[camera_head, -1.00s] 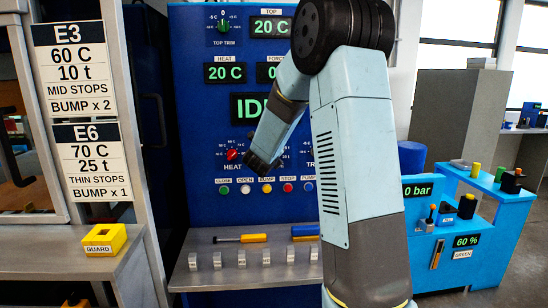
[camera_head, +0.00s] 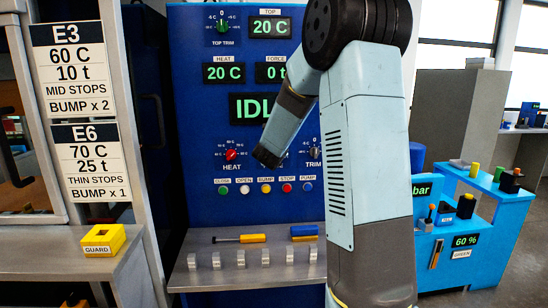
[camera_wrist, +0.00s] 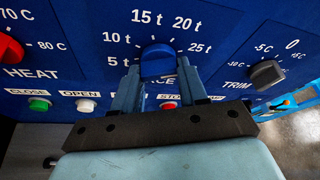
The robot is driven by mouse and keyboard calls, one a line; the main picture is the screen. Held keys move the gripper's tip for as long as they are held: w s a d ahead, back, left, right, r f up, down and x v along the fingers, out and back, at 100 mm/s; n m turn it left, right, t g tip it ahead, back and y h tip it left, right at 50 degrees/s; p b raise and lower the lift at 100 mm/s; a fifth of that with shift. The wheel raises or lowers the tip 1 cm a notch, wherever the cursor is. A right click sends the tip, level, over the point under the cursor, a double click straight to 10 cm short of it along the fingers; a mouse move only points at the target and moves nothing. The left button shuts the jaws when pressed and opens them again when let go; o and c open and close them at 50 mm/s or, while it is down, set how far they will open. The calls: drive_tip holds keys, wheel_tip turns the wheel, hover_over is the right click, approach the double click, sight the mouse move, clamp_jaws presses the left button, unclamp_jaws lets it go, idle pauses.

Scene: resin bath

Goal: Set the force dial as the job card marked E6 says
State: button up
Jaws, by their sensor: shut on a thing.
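The job card E6 (camera_head: 90,162) hangs at the left in the head view and reads 70 C, 25 t, thin stops, bump x 1. The force dial is a blue knob (camera_wrist: 158,61) in the wrist view, with marks from 5 t at left over 15 t to 25 t at right. My gripper (camera_wrist: 160,84) is shut on this knob, a finger on each side. I cannot make out where its pointer stands. In the head view my gripper (camera_head: 268,156) and arm hide the dial. The force readout (camera_head: 272,72) shows 0 t.
The red heat dial (camera_head: 231,155) is left of my gripper and the dark trim dial (camera_wrist: 267,74) is right. A row of coloured buttons, including green (camera_wrist: 39,104) and white (camera_wrist: 86,105), lies just below. A shelf (camera_head: 205,272) juts out underneath.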

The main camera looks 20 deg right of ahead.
drive_tip(key=shift+f, duration=0.2)
drive_tip(key=o, duration=1.1)
drive_tip(key=shift+r, duration=0.15)
drive_tip(key=shift+c, duration=0.2)
drive_tip(key=shift+a+r, duration=0.1)
drive_tip(key=v, duration=1.3)
drive_tip(key=shift+s, duration=0.3)
drive_tip(key=shift+a, duration=0.2)
drive_tip(key=s+a+r+n+g+y, duration=0.15)
drive_tip(key=s+a+n+y, duration=0.25)
drive_tip(key=s+a+n, duration=0.45)
drive_tip(key=s+a+r+n+y, duration=0.25)
drive_tip(key=s+n, duration=0.25)
drive_tip(key=n, duration=0.7)
drive_tip(key=s+f+n+g, duration=0.1)
drive_tip(key=s+n+g, duration=0.1)
drive_tip(key=s+n, duration=0.6)
drive_tip(key=s+d+f+n+g, duration=0.1)
drive_tip(key=s+f+n+g, duration=0.1)
drive_tip(key=s+n, duration=0.6)
drive_tip(key=s+g, duration=0.1)
drive_tip(key=s, duration=0.2)
drive_tip(key=shift+d+f, duration=0.3)
